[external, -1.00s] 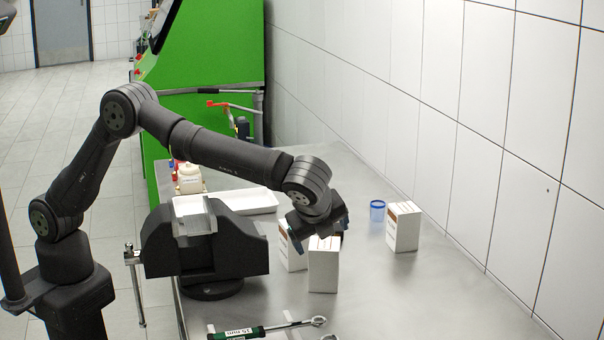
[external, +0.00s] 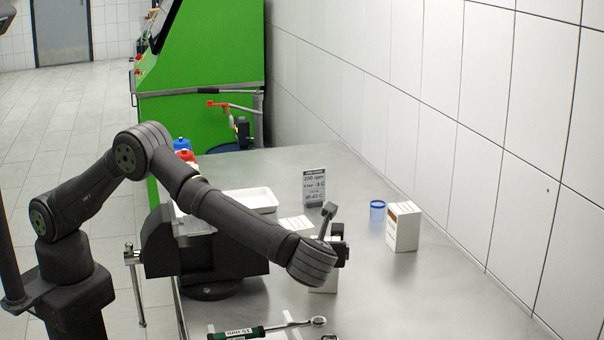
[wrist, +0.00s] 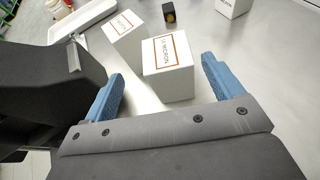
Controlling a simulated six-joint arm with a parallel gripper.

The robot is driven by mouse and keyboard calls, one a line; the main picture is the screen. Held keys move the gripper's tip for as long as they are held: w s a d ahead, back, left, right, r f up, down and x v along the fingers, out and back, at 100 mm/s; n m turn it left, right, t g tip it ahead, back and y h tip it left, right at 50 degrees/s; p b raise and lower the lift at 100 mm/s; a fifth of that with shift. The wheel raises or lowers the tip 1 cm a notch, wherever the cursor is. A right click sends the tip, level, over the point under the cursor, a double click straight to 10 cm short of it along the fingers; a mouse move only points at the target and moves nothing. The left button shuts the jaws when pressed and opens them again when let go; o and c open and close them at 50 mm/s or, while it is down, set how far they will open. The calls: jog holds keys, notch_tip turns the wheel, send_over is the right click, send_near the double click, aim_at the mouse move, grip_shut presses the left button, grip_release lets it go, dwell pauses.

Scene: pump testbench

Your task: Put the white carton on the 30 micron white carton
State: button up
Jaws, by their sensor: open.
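A white carton (wrist: 168,78) with an orange-framed MICRON label stands ahead of my gripper (wrist: 162,70) in the wrist view. In the external view this carton (external: 324,283) is mostly hidden behind my wrist. My gripper is open, with the blue fingers spread wide and nothing held between them. A second white carton (wrist: 124,28) stands just behind and left of the first; its top (external: 295,222) shows in the external view. A third white carton (external: 404,228), with a brown side, stands farther right; its lower part (wrist: 232,8) shows in the wrist view. I cannot read the label numbers clearly.
A dark vise (external: 205,255) stands left of the cartons. A white tray (external: 256,199) and a grey sign (external: 316,190) are behind them. A ratchet (external: 288,325) lies in front. The right-hand table is clear.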

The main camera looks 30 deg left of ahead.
jog(key=x, duration=0.3)
jog(key=shift+d+x, duration=0.2)
jog(key=shift+x, duration=1.2)
jog(key=shift+d+x, duration=0.2)
jog(key=shift+x, duration=1.15)
jog(key=shift+w+f, duration=0.1)
jog(key=shift+f, duration=0.05)
jog(key=c, duration=1.3)
jog(key=shift+o, duration=0.2)
